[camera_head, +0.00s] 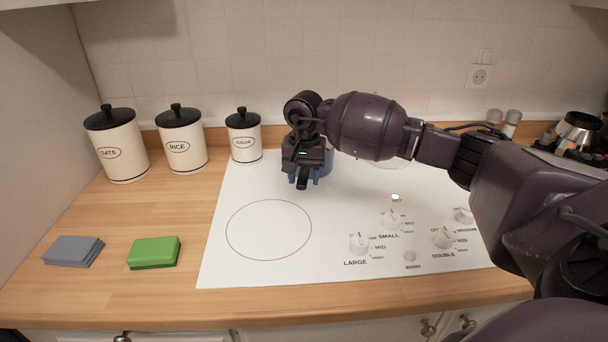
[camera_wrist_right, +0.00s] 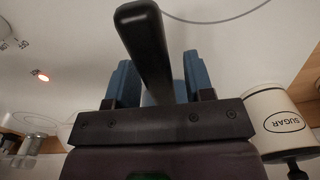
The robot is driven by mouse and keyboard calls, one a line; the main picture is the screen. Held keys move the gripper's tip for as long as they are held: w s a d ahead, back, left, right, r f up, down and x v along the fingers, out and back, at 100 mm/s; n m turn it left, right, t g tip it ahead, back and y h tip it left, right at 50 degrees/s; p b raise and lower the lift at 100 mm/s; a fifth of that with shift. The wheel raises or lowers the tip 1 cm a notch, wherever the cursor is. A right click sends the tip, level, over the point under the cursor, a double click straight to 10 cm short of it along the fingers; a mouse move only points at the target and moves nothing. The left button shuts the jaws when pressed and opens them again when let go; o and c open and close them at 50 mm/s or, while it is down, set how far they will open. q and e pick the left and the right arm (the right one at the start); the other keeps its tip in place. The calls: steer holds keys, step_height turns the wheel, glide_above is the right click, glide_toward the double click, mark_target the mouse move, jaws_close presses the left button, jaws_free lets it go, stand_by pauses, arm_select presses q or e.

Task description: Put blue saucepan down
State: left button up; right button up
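The blue saucepan (camera_head: 327,160) is at the back left of the white cooktop, mostly hidden behind my right gripper; its base is hidden, so contact with the cooktop cannot be seen. Its black handle (camera_head: 302,181) points toward the front, and it shows large in the right wrist view (camera_wrist_right: 146,42). My right gripper (camera_head: 304,180) points down over the handle. Its two blue fingers stand apart on either side of the handle, with a visible gap on the right in the wrist view (camera_wrist_right: 158,80). My left gripper is not in view.
The white cooktop (camera_head: 330,215) has a bare burner ring (camera_head: 268,230) in front and knobs (camera_head: 360,243) at right. Canisters, including the sugar canister (camera_head: 243,138), stand back left. A green sponge (camera_head: 153,252) and grey sponge (camera_head: 73,251) lie on the wooden counter. A moka pot (camera_head: 578,130) stands back right.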

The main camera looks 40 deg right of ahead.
step_height(320, 180, up, 12)
stand_by(0.8)
steer(key=shift+r, duration=0.1)
stand_by(0.3)
